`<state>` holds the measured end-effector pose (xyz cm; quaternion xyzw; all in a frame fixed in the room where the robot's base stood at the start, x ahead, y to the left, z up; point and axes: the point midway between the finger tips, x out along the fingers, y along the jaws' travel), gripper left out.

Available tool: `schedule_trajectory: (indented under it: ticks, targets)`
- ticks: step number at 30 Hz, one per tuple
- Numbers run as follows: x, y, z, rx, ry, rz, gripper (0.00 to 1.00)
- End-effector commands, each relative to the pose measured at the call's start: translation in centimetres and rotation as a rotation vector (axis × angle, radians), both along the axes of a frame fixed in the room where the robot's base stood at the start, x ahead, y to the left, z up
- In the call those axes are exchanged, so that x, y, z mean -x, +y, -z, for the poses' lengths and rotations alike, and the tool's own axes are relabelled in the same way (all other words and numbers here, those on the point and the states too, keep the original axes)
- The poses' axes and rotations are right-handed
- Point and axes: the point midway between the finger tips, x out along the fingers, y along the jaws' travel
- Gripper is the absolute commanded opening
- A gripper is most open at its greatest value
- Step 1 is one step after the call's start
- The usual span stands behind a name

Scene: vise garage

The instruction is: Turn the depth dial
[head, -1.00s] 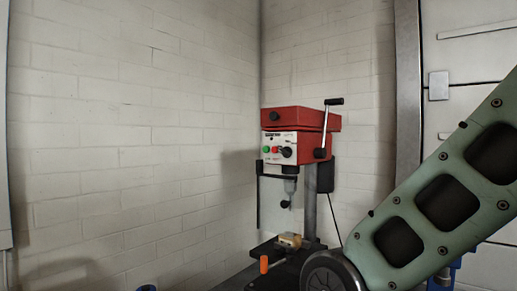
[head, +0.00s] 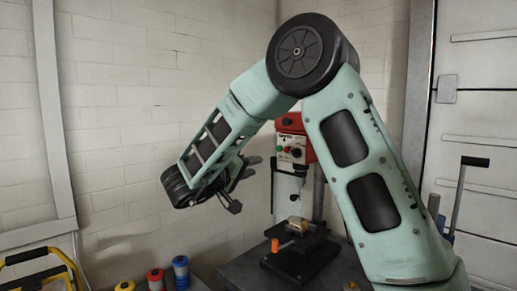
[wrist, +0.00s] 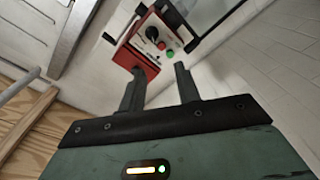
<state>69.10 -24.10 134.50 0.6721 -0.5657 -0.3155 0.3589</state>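The drill press has a red head (head: 288,124) with a white front panel, partly hidden behind my arm in the head view. A round black dial (head: 296,152) sits on the panel beside a red and a green button; it also shows in the wrist view (wrist: 152,33). I cannot tell whether it is marked as the depth dial. My gripper (head: 243,184) is left of the press, apart from it. In the wrist view my gripper (wrist: 159,70) has its two fingers spread, with nothing between them, and the panel lies beyond the fingertips.
Below the head are the press table with a wooden block (head: 294,222) and an orange handle (head: 275,245). Coloured spools (head: 181,271) stand at the lower left near a yellow-framed item (head: 40,270). A brick wall is behind.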

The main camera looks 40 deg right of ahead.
Motion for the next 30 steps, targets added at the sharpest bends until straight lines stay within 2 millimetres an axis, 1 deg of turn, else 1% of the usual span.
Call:
schedule_trajectory:
  ticks: [1,3,5,8,11,24,30]
  targets:
    - [0.6,-0.5,-0.4,0.011,0.024,0.044,0.33]
    - [1.0,-0.9,-0.5,0.021,0.047,0.079,0.33]
    - [1.2,-1.3,-0.6,0.024,0.053,0.09,0.33]
    - [1.1,-2.4,-0.6,0.025,0.053,0.092,0.33]
    - [1.0,-4.2,-0.8,0.024,0.052,0.091,0.33]
    - [0.3,-13.2,-0.8,0.022,0.051,0.088,0.33]
    - [0.0,-16.4,-0.7,0.023,0.049,0.086,0.33]
